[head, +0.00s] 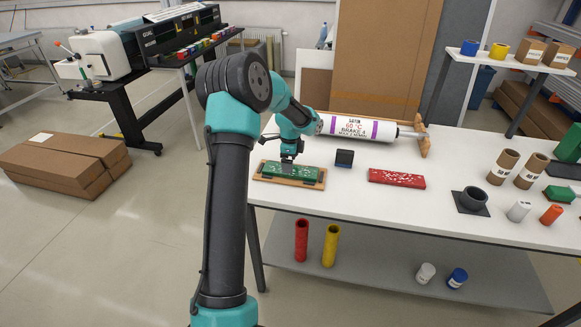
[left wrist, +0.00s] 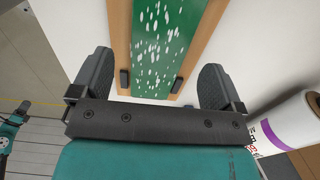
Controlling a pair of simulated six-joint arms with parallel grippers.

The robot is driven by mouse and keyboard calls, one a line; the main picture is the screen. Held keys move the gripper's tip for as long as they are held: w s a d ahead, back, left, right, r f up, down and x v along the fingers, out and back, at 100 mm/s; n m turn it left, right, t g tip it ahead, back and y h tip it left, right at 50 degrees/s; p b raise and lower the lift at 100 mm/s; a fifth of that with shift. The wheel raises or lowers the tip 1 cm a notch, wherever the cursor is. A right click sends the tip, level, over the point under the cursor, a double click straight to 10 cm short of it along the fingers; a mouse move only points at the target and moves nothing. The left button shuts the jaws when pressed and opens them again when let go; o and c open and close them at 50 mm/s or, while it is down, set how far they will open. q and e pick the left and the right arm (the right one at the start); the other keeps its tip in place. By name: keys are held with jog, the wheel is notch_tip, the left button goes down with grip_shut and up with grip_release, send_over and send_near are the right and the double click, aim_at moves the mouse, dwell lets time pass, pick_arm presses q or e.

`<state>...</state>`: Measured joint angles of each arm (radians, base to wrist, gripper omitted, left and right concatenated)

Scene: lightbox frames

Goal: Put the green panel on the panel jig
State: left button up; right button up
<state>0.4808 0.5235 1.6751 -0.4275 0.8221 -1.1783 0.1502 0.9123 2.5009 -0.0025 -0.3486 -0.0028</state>
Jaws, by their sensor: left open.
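The green panel (head: 307,173), speckled white, lies flat on the wooden panel jig (head: 319,184) at the table's left front. In the left wrist view the panel (left wrist: 160,35) lies between the jig's two wooden side strips (left wrist: 196,45), with a small dark peg by each side. My left gripper (head: 288,160) is just above the panel, pointing down, and hides part of it. In the left wrist view its two fingers (left wrist: 153,76) are wide apart with nothing between them. Whether the panel is fully seated is hard to tell.
A red panel (head: 397,178) and a black block (head: 344,157) lie to the right of the jig. A white roll (head: 358,128) with purple bands lies behind. A black ring holder (head: 473,200) and cardboard tubes (head: 503,167) stand further right. The table's front middle is clear.

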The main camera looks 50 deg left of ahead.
pick_arm(q)
notch_tip(320, 180, up, 8)
jog(key=shift+r, duration=0.2)
dwell(0.5)
